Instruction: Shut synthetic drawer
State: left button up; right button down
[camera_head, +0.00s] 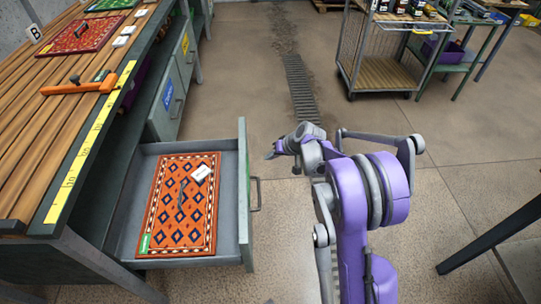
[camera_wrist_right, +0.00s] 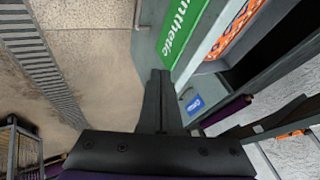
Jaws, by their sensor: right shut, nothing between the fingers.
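The grey synthetic drawer (camera_head: 243,145) stands pulled out from under the workbench in the head view. An orange patterned rug (camera_head: 205,225) with a small white tag lies flat inside it. The drawer's dark handle (camera_head: 257,194) is on the outer side of its front. My right gripper (camera_head: 270,155) is beyond the far outer corner of the drawer front, to its right. In the right wrist view its fingers (camera_wrist_right: 161,75) are shut and empty, beside the drawer front with its green "Synthetic" label (camera_wrist_right: 183,28). Contact cannot be told. My left gripper is not in view.
The wooden-topped workbench (camera_head: 60,130) fills the left, holding a red rug (camera_head: 80,36) and an orange tool (camera_head: 85,87). A shut drawer with a blue label (camera_head: 168,94) is farther along. A wire cart (camera_head: 385,72) stands back right. Floor right of the drawer is mostly clear.

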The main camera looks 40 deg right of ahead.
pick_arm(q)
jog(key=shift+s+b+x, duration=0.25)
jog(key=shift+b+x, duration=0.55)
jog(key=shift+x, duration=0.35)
pick_arm(e)
jog(key=w+a+f, duration=0.4)
jog(key=w, duration=0.1)
jog(key=shift+a, duration=0.25)
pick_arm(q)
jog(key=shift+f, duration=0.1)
